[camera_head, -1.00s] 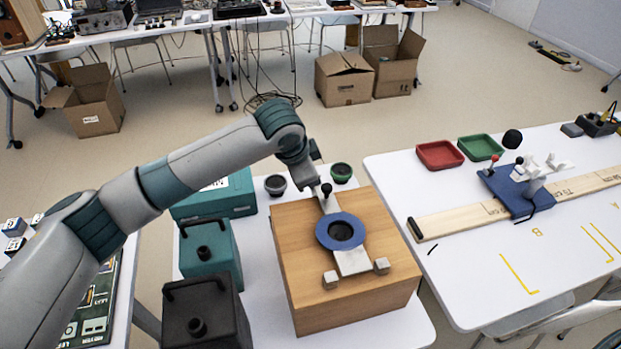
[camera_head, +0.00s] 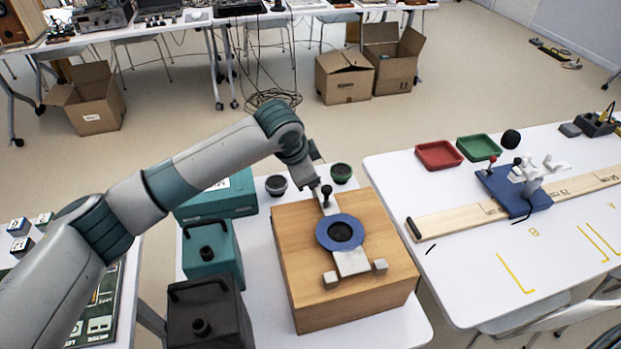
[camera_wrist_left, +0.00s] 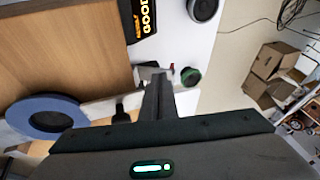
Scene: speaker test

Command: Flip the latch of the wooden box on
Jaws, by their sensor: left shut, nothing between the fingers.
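The wooden box (camera_head: 300,262) stands on a white table. A pale metal strip (camera_head: 350,262) runs across its top, with a blue ring (camera_head: 326,233) around a dark round centre. A black knob (camera_head: 327,190) stands near the far edge; it also shows in the wrist view (camera_wrist_left: 122,113). I cannot tell the latch's position. My left gripper (camera_head: 318,186) is shut and empty, beside the knob at the far edge of the box. In the wrist view its fingers (camera_wrist_left: 157,92) lie to the right of the knob, apparently apart from it. My right gripper is not in view.
Teal (camera_head: 213,250) and black (camera_head: 207,315) cases stand close left of the box. A dark cup (camera_head: 276,185) and a green-rimmed cup (camera_head: 341,172) stand behind it. A second table (camera_head: 450,270) at right holds trays and a wooden rail.

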